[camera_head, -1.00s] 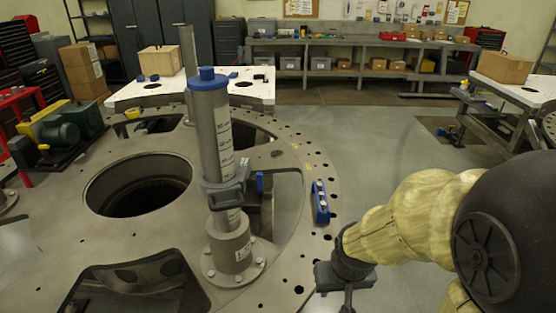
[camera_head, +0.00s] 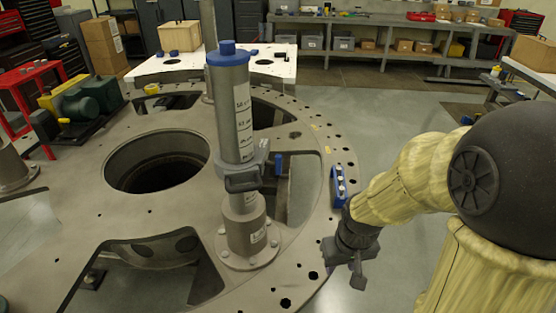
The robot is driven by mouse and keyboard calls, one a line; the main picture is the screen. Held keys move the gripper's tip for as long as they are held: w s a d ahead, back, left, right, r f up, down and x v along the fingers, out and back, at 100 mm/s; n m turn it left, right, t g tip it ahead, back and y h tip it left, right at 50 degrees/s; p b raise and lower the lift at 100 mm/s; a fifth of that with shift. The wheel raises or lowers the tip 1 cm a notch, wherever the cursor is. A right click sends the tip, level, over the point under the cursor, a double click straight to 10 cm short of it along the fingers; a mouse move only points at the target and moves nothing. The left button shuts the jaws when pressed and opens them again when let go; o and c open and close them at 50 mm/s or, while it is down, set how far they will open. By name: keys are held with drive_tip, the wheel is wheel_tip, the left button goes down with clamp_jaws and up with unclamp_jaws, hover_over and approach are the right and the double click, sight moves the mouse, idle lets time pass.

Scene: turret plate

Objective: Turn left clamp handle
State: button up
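A grey post (camera_head: 237,115) with a blue cap stands upright in a bolted socket (camera_head: 247,235) on the turret plate (camera_head: 135,215). A dark grey clamp (camera_head: 243,180) sits around its lower part. A blue handle (camera_head: 278,163) sticks up at the clamp's right side. It is the only clearly distinct handle I see on this clamp. My gripper (camera_head: 347,268) is at the plate's right edge, to the right of and apart from the clamp. It touches no handle. Its fingers are dark and partly overlapped, so I cannot tell their opening.
A blue block (camera_head: 339,187) sits on the plate's right rim, close to my arm. The plate has a large round hole (camera_head: 158,162) and cut-outs. A green motor (camera_head: 90,98) is at left, and a white table (camera_head: 215,72) stands behind. Open floor lies right of the plate.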

drive_tip(key=w+a+f+n+g+y+b, duration=0.1)
drive_tip(key=w+a+f+n+g+b, duration=0.1)
drive_tip(key=w+a+f+n, duration=0.3)
drive_tip(key=w+a+n+g+y+b, duration=0.25)
drive_tip(key=w+a+n+y, duration=0.4)
drive_tip(key=a, duration=0.55)
drive_tip(key=w+d+r+n+t+y+b, duration=0.2)
drive_tip(key=w+d+r+y+b, duration=0.1)
drive_tip(key=w+d+r+y, duration=0.45)
drive_tip(key=w+d+r+n+t+y, duration=0.1)
drive_tip(key=w+d+r, duration=0.3)
drive_tip(key=d+r, duration=0.4)
drive_tip(key=d+t+y, duration=0.1)
drive_tip(key=d, duration=0.2)
drive_tip(key=shift+w+d+t+y+b, duration=0.15)
drive_tip(key=shift+d+t+y+b, duration=0.15)
drive_tip(key=shift+d+t+b, duration=0.05)
drive_tip(key=shift+a+r, duration=0.1)
